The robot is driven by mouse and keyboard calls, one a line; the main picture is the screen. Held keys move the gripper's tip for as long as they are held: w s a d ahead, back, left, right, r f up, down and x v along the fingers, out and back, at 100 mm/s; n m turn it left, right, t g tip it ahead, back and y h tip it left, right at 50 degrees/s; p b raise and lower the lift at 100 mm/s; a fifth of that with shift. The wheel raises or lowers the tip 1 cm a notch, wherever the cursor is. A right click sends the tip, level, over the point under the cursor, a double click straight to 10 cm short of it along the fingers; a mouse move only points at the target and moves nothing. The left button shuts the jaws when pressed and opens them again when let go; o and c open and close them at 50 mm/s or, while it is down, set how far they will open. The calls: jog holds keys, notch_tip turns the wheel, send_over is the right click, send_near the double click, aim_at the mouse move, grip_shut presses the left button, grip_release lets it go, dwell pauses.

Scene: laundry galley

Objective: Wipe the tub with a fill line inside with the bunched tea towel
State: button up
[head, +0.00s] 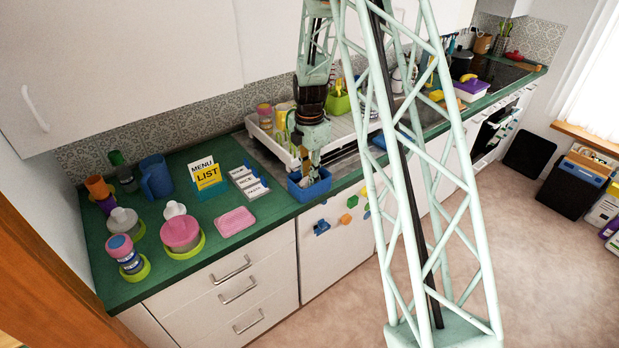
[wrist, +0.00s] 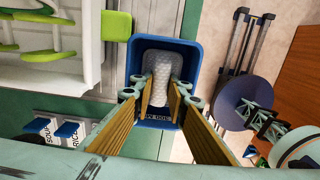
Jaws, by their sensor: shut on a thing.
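I cannot tell whether the towel touches the tub's floor.
A white dish rack (head: 345,137) with dishes stands right behind the tub. Small label cards (head: 249,183) and a menu sign (head: 207,175) stand to the left.

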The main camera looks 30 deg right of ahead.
jog(key=shift+f, duration=0.45)
jog(key=shift+d+r, duration=0.15)
jog(key=shift+d, duration=0.3)
dwell(0.4)
jog(key=shift+a+b, duration=0.25)
jog(key=shift+b, duration=0.1)
jog(key=shift+s+a, duration=0.1)
jog(key=shift+a, duration=0.55)
jog(key=shift+f, duration=0.2)
jog(key=shift+d, duration=0.15)
dwell(0.4)
jog(key=shift+d+r, duration=0.1)
jog(key=shift+d, duration=0.55)
jog(key=shift+d, duration=0.1)
jog(key=shift+a, duration=0.2)
